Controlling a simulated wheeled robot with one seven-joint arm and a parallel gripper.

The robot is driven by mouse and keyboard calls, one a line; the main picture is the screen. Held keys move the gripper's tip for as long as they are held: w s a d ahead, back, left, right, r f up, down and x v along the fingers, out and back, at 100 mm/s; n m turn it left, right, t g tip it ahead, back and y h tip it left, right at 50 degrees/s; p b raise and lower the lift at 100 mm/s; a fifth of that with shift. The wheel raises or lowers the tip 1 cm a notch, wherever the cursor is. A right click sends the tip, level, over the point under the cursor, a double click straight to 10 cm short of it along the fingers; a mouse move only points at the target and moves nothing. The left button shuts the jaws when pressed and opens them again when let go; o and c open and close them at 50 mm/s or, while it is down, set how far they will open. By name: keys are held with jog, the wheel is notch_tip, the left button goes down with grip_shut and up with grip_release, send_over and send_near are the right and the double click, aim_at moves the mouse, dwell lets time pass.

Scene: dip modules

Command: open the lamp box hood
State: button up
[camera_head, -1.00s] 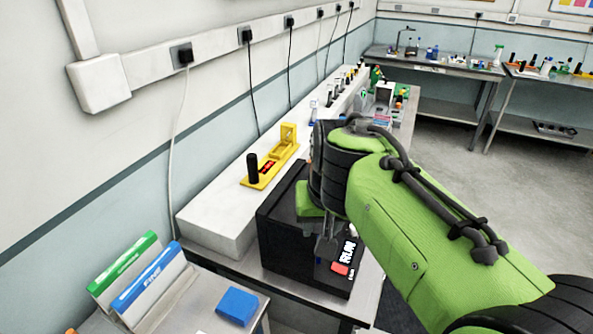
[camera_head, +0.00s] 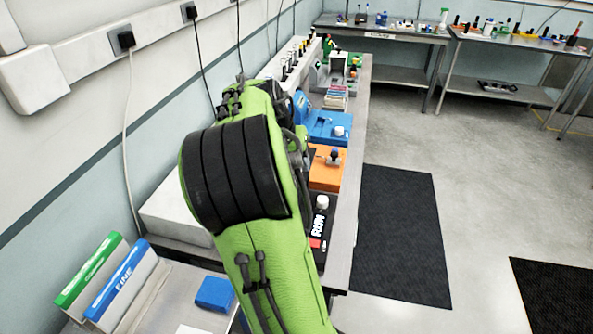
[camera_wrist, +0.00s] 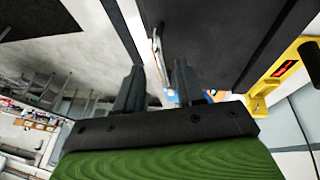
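The black box with the RUN label (camera_head: 318,226) stands on the bench, mostly hidden behind my green arm in the head view. I take it for the lamp box. In the wrist view a large dark panel (camera_wrist: 215,38) fills the upper middle, with a thin metal handle (camera_wrist: 157,50) along its left edge. I cannot tell whether this panel is the hood or how far it is raised. My gripper (camera_wrist: 155,82) is open, its two fingers apart just below the handle. Whether they touch it is unclear. The head view hides the gripper behind my arm.
A yellow fixture (camera_wrist: 300,70) stands at the right of the wrist view. Orange (camera_head: 327,170) and blue (camera_head: 326,127) modules stand behind the box along the bench. A blue block (camera_head: 214,293) and two file-like holders (camera_head: 110,280) are at front left. Floor at the right is open.

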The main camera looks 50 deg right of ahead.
jog(key=shift+x, duration=1.1)
grip_shut()
